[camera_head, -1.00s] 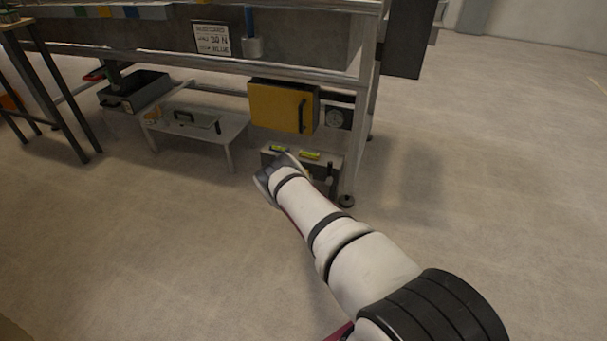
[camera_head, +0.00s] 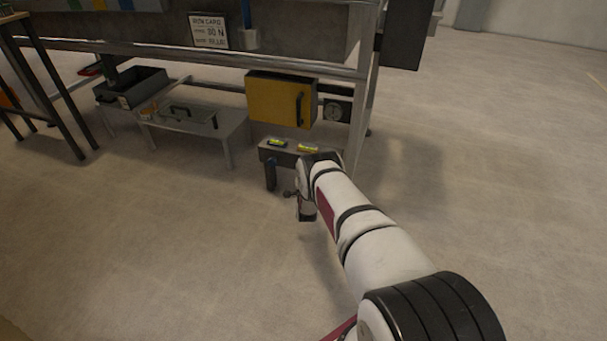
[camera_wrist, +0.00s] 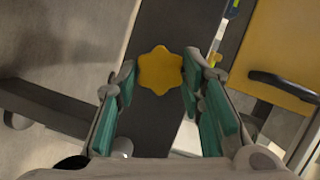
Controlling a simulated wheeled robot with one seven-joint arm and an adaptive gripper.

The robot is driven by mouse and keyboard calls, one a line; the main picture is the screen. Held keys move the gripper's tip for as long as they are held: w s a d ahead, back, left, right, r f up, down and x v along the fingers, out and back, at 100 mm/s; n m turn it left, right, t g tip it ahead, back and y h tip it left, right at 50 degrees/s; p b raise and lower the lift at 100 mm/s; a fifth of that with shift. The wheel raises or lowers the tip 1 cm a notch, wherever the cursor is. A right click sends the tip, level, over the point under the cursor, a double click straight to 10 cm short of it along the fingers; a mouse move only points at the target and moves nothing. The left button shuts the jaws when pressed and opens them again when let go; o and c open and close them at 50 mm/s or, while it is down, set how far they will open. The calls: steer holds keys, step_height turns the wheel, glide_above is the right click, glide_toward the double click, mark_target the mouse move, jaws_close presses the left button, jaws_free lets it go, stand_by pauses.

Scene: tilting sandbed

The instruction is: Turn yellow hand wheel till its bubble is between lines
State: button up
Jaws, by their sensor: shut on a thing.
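The yellow hand wheel (camera_wrist: 160,70) is a lobed knob in front of a dark bar in the wrist view. My gripper (camera_wrist: 158,82) has its green-padded fingers on either side of the wheel and is shut on it. In the head view my arm's end hides the wheel. Two yellow-green bubble levels lie on top of the grey block: a left one (camera_head: 278,142) and a right one (camera_head: 308,147). Both are too small to tell where their bubbles stand. Part of a level (camera_wrist: 232,8) shows at the wrist view's top edge.
A low grey table (camera_head: 226,131) stands left. The floor in front and right is clear.

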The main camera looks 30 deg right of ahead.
steer(key=shift+f+m, duration=0.1)
steer(key=shift+m, duration=0.2)
stand_by(0.4)
steer(key=o, duration=1.1)
steer(key=shift+s, duration=0.1)
steer(key=v, duration=1.2)
steer(key=shift+d+f, duration=0.1)
